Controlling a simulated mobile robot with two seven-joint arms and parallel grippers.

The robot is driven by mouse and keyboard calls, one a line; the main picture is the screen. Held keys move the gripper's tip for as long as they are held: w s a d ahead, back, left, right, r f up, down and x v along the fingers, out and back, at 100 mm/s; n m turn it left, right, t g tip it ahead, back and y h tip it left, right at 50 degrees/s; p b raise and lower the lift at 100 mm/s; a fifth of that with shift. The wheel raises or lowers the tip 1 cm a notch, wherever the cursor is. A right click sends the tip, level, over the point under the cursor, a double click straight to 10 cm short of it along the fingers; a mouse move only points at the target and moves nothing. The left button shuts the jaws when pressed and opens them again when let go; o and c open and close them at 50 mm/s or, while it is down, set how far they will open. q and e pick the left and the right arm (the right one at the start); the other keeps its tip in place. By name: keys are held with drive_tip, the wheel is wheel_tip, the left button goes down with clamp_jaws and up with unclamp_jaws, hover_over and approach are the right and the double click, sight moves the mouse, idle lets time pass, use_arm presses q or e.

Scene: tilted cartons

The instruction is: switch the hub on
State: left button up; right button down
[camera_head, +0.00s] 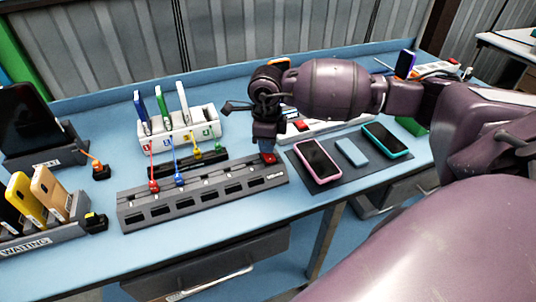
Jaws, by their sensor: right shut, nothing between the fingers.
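The hub appears to be the long dark grey block (200,205) with a row of slots, lying across the middle of the blue bench. A small red switch (268,158) shows at its back right end. My right gripper (266,145) points down right above this switch, its fingers shut and empty. The fingertips look very close to the switch; I cannot tell whether they touch it. The gripper hides part of the switch and the bench behind it. My left gripper is not in view.
A white stand (190,135) with upright devices and coloured cables is behind the hub. A dark mat (342,181) with phones lies to the right. A white power strip (340,126) is partly behind my right arm. A waiting rack (45,233) stands at left.

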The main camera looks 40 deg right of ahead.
drive_tip(key=shift+f, duration=0.4)
idle(0.3)
drive_tip(key=shift+r, duration=0.8)
drive_tip(key=shift+r+p, duration=0.7)
drive_tip(key=shift+r, duration=0.4)
drive_tip(key=shift+r+p, duration=0.8)
drive_tip(key=shift+r, duration=0.9)
